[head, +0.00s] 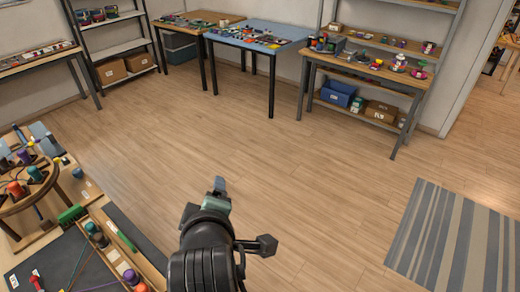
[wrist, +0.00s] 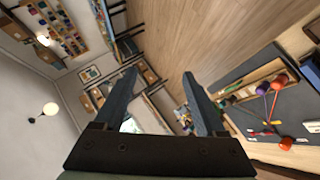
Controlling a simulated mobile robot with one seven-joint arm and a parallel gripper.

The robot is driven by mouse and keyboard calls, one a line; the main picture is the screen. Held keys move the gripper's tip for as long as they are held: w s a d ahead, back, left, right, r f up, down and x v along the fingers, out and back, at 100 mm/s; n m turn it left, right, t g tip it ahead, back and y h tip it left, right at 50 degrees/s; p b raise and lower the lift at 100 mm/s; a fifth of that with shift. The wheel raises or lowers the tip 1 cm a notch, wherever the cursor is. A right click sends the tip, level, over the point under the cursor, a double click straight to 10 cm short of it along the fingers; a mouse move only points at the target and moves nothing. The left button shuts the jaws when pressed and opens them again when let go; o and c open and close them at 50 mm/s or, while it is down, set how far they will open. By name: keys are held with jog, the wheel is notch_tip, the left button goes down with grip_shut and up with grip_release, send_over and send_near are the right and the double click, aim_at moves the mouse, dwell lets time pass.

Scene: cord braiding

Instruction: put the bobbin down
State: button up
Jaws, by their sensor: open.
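My gripper (head: 218,190) is out over open floor in the head view, right of the workbench. In the wrist view its two fingers (wrist: 158,76) are spread wide with nothing between them. Several bobbins are on the workbench: an orange one (head: 15,189) and a teal one (head: 36,174) on the round wooden braiding stand (head: 50,181), and a purple one (head: 131,276) in the wooden tray (head: 153,272). In the wrist view, a purple bobbin (wrist: 262,89) and an orange bobbin (wrist: 286,143) show at right, apart from the fingers. Which bobbin is meant I cannot tell.
The dark mat (head: 42,262) and a green brush (head: 71,214) are on the workbench at left. A blue-topped table (head: 245,33) and a shelf table (head: 375,72) stand along the back wall. A striped rug (head: 440,240) lies at right. The middle floor is clear.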

notch_tip(320, 180, up, 16)
jog(key=w+d+r+m+t, duration=0.1)
jog(key=w+d+m+t, duration=0.15)
jog(key=m+t, duration=0.3)
jog(key=s+d+r+m+t, duration=0.2)
jog(key=s+r+m+t, duration=0.1)
jog(key=r, duration=0.5)
jog(key=s+d+r+m+t+h, duration=0.1)
jog(key=s+d+r+m+t, duration=0.1)
jog(key=s+r, duration=0.4)
jog(key=s+d+r+m+t, duration=0.2)
jog(key=s+r+m+t, duration=0.2)
jog(key=r, duration=0.8)
jog(key=shift+s+d+t+h, duration=0.15)
jog(key=shift+t+h, duration=0.25)
jog(key=shift+t, duration=0.35)
notch_tip(320, 180, down, 4)
jog(key=b, duration=0.3)
jog(key=shift+r+b, duration=0.1)
jog(key=shift+b, duration=0.3)
